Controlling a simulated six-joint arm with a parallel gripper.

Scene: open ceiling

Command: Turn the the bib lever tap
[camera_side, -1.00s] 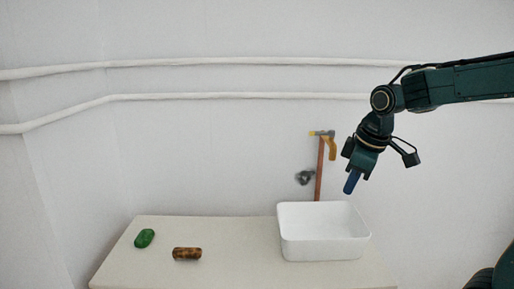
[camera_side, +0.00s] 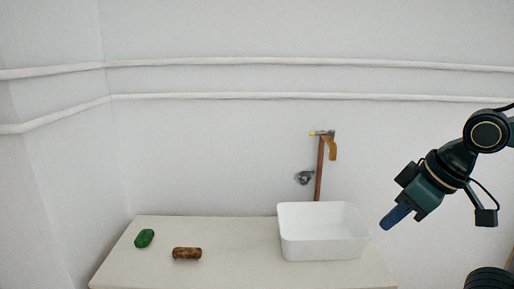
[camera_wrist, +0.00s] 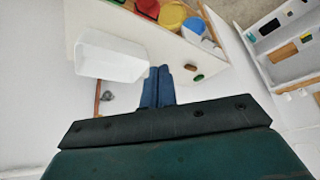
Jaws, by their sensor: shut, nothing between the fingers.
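On the wall behind the basin, a grey metal fitting (camera_side: 304,177) sits beside an upright copper pipe (camera_side: 319,170). The pipe's top carries an ochre lever (camera_side: 332,149) that hangs down on its right, with a yellow tip on the left. I cannot tell which of these is the bib lever tap. The grey fitting also shows in the wrist view (camera_wrist: 107,97). My gripper (camera_side: 386,224) is shut and empty, right of the basin and apart from the fittings. Its blue fingers lie together in the wrist view (camera_wrist: 158,80).
A white basin (camera_side: 322,252) stands at the right of the pale counter (camera_side: 235,268). A green object (camera_side: 145,238) and a brown mottled cylinder (camera_side: 187,254) lie on the left. Two white pipes run along the wall. The wrist view shows several coloured objects and a shelf (camera_wrist: 285,50).

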